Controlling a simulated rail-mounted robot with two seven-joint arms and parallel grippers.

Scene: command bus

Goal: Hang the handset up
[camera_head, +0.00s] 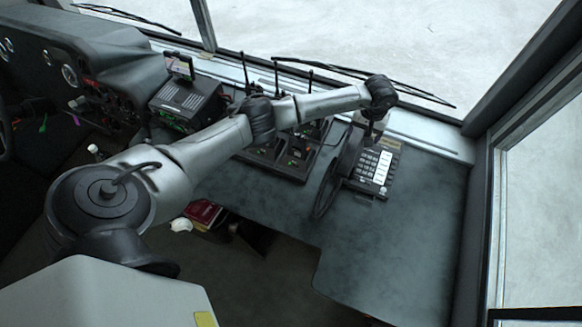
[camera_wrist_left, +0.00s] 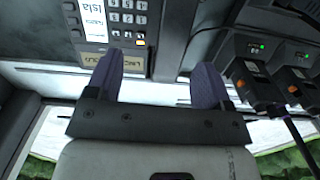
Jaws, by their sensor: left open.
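The desk phone (camera_head: 381,168) stands on the dark counter at the right in the head view. Its keypad and white label also show upside down at the upper left of the left wrist view (camera_wrist_left: 127,20). A long grey part (camera_wrist_left: 172,38) lies beside the keypad there; I cannot tell whether it is the handset or its cradle. A dark curved band (camera_head: 325,190), probably the cord, loops left of the phone. My left gripper (camera_head: 369,140) is at the phone's far end, open, with its fingers apart (camera_wrist_left: 156,72) and nothing clearly between them. My right gripper is out of view.
Several black radios (camera_head: 285,155) with antennas stand in chargers left of the phone. A console with a small screen (camera_head: 186,105) is further left. The windscreen ledge (camera_head: 430,136) runs behind the phone. The counter (camera_head: 395,245) is clear in front of it.

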